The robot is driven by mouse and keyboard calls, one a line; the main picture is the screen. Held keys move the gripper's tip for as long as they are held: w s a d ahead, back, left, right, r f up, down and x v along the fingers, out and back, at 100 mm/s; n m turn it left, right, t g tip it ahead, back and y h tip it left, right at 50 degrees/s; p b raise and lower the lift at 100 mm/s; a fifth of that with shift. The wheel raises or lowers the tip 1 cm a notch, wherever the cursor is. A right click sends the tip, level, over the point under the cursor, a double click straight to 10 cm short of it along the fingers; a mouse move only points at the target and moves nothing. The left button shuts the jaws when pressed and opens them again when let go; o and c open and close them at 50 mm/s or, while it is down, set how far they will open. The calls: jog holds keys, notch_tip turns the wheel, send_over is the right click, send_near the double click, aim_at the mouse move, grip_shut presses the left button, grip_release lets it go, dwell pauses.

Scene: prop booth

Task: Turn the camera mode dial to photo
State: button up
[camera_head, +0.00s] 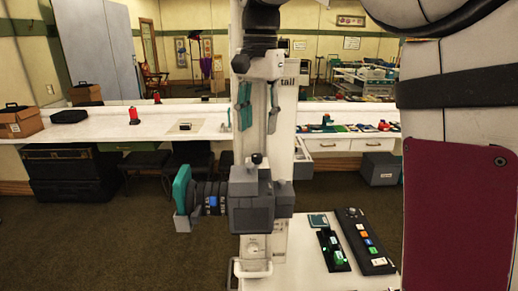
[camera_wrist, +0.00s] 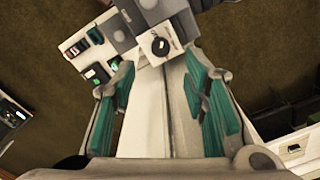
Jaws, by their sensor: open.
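A dark grey camera (camera_head: 250,195) with a black lens and teal lens hood (camera_head: 182,190) points left, in front of a white column (camera_head: 283,130). A small black knob (camera_head: 256,158) stands on its top. In the wrist view a round dial (camera_wrist: 160,45) with a dark rim and pale centre sits on a white square plate beside grey parts of the camera (camera_wrist: 165,10). I cannot read its setting. My gripper (camera_head: 258,118) points down above the camera, apart from it. In the wrist view its teal-padded fingers (camera_wrist: 162,100) are wide apart with nothing gripped between them.
A white table (camera_head: 300,278) holds a black control box (camera_head: 364,240) and a small device with green parts (camera_head: 333,250), right of the camera. A long white counter (camera_head: 90,128) with a black case (camera_head: 60,172) and stools runs behind. Carpet to the left is clear.

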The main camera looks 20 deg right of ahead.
aim_at(257, 155)
notch_tip(257, 155, down, 7)
jog(key=shift+w+a+f+p, duration=0.1)
jog(key=shift+f+p, duration=0.05)
jog(key=shift+p, duration=0.35)
jog(key=shift+c, duration=0.3)
grip_shut()
